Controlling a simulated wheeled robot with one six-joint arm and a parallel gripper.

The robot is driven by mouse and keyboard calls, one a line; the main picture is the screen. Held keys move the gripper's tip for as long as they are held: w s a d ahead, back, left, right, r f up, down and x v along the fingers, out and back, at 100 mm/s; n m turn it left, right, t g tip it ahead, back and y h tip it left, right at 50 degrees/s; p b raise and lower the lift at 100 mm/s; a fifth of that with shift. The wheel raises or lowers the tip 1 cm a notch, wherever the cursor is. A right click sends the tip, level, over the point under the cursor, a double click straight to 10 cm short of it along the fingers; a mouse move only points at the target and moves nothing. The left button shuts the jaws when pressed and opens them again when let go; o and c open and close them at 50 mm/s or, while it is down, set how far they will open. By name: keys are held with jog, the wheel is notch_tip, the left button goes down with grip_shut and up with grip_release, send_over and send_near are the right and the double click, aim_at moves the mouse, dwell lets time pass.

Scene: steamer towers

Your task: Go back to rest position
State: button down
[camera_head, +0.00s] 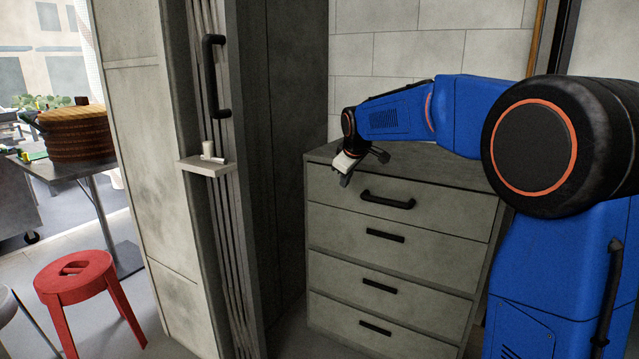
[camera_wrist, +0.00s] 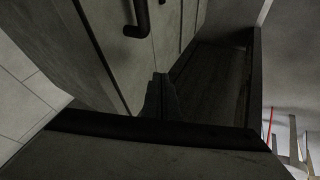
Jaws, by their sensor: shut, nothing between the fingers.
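My gripper (camera_head: 346,178) hangs at the end of my blue arm, in front of the top left of the grey drawer unit (camera_head: 405,265) in the head view. It points down and is near the unit's top edge; I cannot tell whether it touches. In the wrist view, the dark fingers (camera_wrist: 160,95) are together with nothing between them. The top drawer's handle (camera_head: 388,200) is to the right of and below the gripper. Several drawers with dark handles lie one above another, all looking closed.
A tall grey cabinet with a dark handle (camera_head: 214,76) stands left of the drawers. A small ledge (camera_head: 205,166) holds a white cup (camera_head: 207,148). A red stool (camera_head: 75,275) and a table with a steamer stack (camera_head: 75,134) are at the far left.

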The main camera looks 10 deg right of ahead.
jog(key=s+d+f+m+g, duration=0.1)
jog(key=s+f+m, duration=0.2)
jog(key=s, duration=1.4)
jog(key=s+d+f+m, duration=0.2)
jog(key=s+f, duration=0.4)
jog(key=s, duration=1.1)
jog(key=s+d+f+m+g, duration=0.1)
jog(key=s+f+m, duration=0.2)
jog(key=s, duration=1.4)
notch_tip(320, 180, down, 2)
jog(key=shift+d+f+m+g, duration=0.1)
jog(key=shift+d+m+g, duration=0.15)
jog(key=shift+m+g, duration=0.05)
jog(key=shift+s, duration=0.1)
